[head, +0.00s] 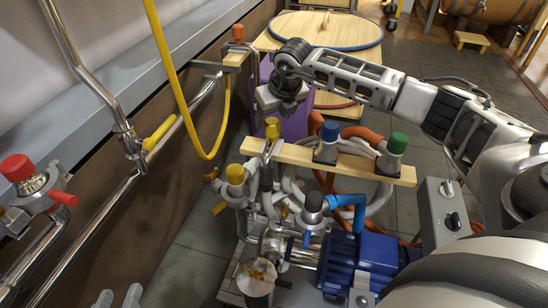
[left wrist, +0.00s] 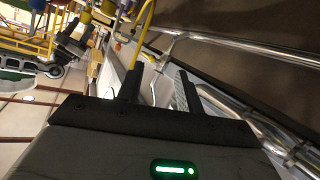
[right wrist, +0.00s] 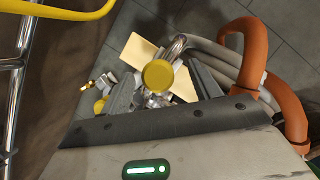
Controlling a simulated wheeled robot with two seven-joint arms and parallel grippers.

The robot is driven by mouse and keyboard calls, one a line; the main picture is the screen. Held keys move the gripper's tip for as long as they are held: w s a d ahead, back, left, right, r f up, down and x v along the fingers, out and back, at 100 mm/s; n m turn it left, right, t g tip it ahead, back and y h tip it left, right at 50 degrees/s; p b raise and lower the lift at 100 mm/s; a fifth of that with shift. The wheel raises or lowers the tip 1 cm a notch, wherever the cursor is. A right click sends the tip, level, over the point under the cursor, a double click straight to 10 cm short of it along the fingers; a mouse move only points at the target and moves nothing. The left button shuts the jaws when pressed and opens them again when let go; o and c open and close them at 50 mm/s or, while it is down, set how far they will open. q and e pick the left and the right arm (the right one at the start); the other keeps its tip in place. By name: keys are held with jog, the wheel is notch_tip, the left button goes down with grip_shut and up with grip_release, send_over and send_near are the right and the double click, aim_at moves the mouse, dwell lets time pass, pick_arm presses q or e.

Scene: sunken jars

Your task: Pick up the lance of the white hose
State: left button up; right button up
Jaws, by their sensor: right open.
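A lance with a yellow cap (head: 272,127) stands at the left end of a wooden rack board (head: 300,158). White hose (head: 290,195) coils below the board; which lance it joins is hard to tell. My right gripper (head: 283,100) is open, pointing down, above and behind the yellow-capped lance. In the right wrist view the yellow cap (right wrist: 158,75) shows between the open fingers (right wrist: 163,88), below them and apart from them. My left gripper (head: 118,299) shows only its fingertips at the bottom left; in the left wrist view its fingers (left wrist: 157,88) are apart and empty.
Lances with blue (head: 330,131) and green (head: 397,143) caps stand further right on the board. Orange hose (head: 365,134) loops behind. A yellow hose (head: 172,75) hangs left. A blue pump motor (head: 365,258), a control box (head: 443,212) and chrome rails (head: 95,238) crowd nearby.

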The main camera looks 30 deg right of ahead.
jog(key=x, duration=0.1)
jog(key=b+x, duration=0.1)
jog(key=x, duration=0.2)
jog(key=shift+s+a+f, duration=0.2)
jog(key=shift+a, duration=0.05)
jog(key=shift+w+f+b, duration=0.1)
jog(key=shift+f+b, duration=0.1)
jog(key=shift+b, duration=0.1)
jog(key=c, duration=1.2)
pick_arm(q)
jog(key=shift+w+d+r+n+t+h, duration=0.2)
jog(key=shift+d+r+n+t+h, duration=0.1)
jog(key=shift+r, duration=0.1)
pick_arm(e)
jog(key=shift+o, duration=0.2)
jog(key=shift+w, duration=0.1)
jog(key=shift+r, duration=0.1)
